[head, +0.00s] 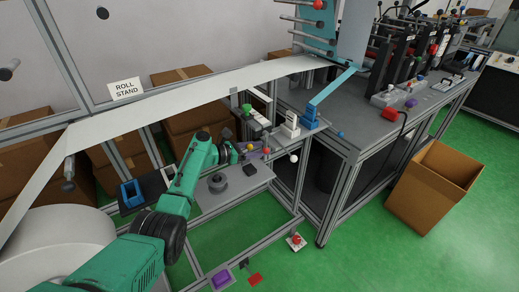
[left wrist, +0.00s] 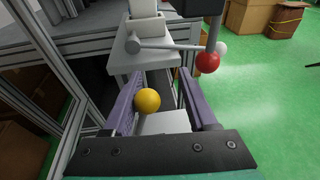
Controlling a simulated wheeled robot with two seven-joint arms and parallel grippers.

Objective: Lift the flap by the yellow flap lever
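The yellow ball knob of the flap lever (left wrist: 147,100) sits between my left gripper's two purple fingers in the left wrist view, nearer the left finger. It also shows small in the head view (head: 250,147). My left gripper (left wrist: 160,98) is open around the knob, with a gap on the right side; whether the left finger touches it I cannot tell. In the head view the gripper (head: 253,153) is at the end of my green arm, beside the machine's side. The lever's shaft is hidden, and I cannot tell which part is the flap. My right gripper is out of view.
A red knob (left wrist: 208,62) and a white knob (left wrist: 221,47) on rods stand just beyond the fingers. A green knob (head: 247,107) is behind the gripper. A white web (head: 190,92) runs above my arm. A cardboard box (head: 433,185) stands on the floor at right.

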